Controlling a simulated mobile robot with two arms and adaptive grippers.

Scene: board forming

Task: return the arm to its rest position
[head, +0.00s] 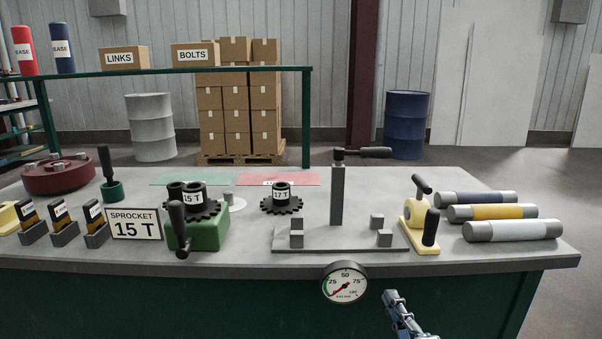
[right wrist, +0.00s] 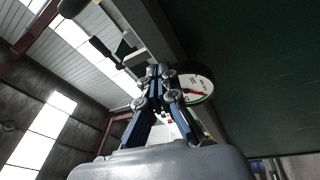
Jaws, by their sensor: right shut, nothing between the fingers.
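My right gripper (head: 390,295) shows at the bottom of the head view, in front of the workbench and to the right of the round pressure gauge (head: 345,282). Its fingers are shut and hold nothing. The right wrist view shows the same gripper (right wrist: 160,70) with its fingertips together, pointing up towards the bench edge. The gauge (right wrist: 196,86) appears just to the right of the fingers there; I cannot tell how far apart they are. My left gripper is not in view.
The workbench (head: 400,262) carries a lever press (head: 337,195), a green fixture (head: 209,232) with a sprocket marked 15 T, a 17 T sprocket (head: 282,205), a yellow fixture (head: 420,238) and several cylinders (head: 512,230). Its front edge lies above my right gripper.

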